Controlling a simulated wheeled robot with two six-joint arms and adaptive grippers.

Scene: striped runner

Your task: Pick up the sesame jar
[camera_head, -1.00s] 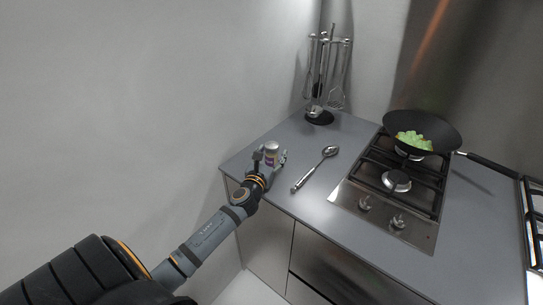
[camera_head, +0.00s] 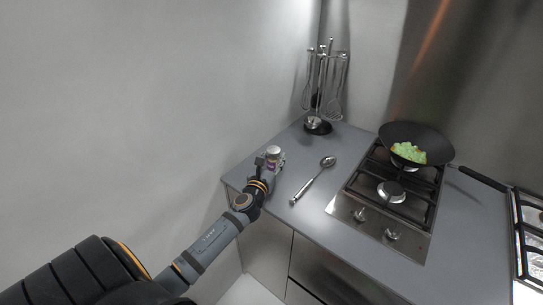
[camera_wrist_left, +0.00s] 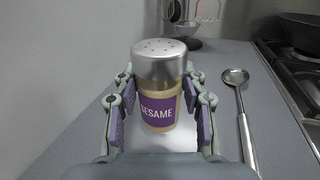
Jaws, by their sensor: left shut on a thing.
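The sesame jar (camera_wrist_left: 158,98) stands upright in the left wrist view, with a silver shaker lid with holes and a purple label reading SESAME. In the head view the jar (camera_head: 273,153) is at the left end of the grey counter, partly hidden by my gripper. My left gripper (camera_head: 270,163) is shut on the jar; its two fingers press the jar's sides in the left wrist view (camera_wrist_left: 158,106). I cannot tell whether the jar's base touches the counter. My right gripper is not in view.
A ladle-like spoon (camera_head: 312,182) lies right of the jar on the counter (camera_head: 290,150). A utensil stand (camera_head: 318,126) is behind. Right is a gas hob (camera_head: 360,214) with a wok (camera_head: 428,137) holding green food. A wall bounds the left.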

